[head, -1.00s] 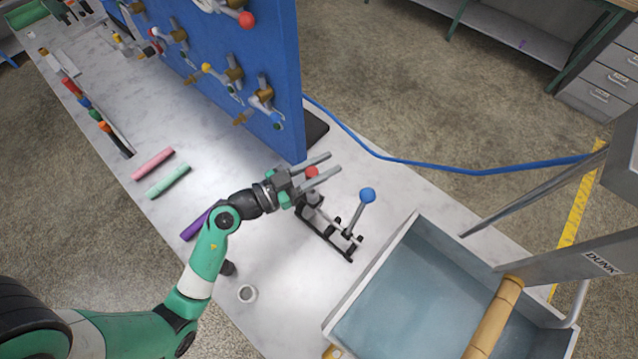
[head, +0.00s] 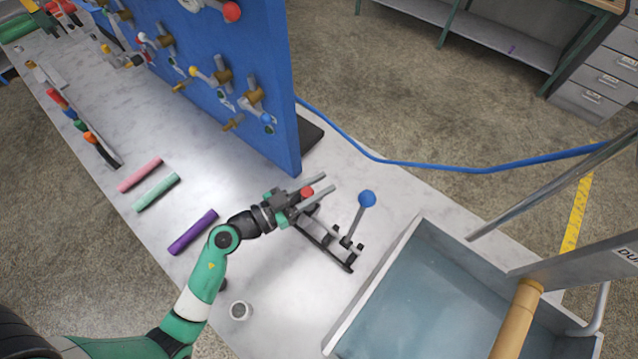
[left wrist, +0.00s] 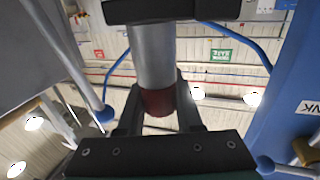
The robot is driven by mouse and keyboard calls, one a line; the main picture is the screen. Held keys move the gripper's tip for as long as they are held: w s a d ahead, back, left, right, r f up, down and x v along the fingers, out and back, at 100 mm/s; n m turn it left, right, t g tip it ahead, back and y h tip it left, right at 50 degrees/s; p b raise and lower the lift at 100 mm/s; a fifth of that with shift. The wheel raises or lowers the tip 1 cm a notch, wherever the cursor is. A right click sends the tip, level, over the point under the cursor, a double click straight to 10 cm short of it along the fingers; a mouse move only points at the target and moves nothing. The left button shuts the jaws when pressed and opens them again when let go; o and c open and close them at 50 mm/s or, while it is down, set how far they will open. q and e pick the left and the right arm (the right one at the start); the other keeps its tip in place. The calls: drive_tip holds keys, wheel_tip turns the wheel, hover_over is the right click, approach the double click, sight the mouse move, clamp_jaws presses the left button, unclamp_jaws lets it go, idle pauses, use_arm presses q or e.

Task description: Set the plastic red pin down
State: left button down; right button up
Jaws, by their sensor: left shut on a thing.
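The red pin shows as a red ball (head: 307,192) between the fingers of my left gripper (head: 318,188) in the head view. The gripper is shut on it, just above the far end of the black rack (head: 318,236). In the left wrist view, a grey shaft with a dark red part (left wrist: 158,101) lies between the fingers. A grey pin with a blue ball (head: 367,198) stands in the rack's near half. I cannot tell whether the red pin's lower end touches the rack, as the gripper hides it. My right gripper is not in view.
A blue pegboard (head: 284,110) stands just behind the gripper. A water-filled tank (head: 372,296) is at the right.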

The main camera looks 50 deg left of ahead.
use_arm(q)
drive_tip(key=shift+f, duration=0.65)
drive_tip(key=c, duration=0.6)
unclamp_jaws()
drive_tip(key=shift+r, duration=0.1)
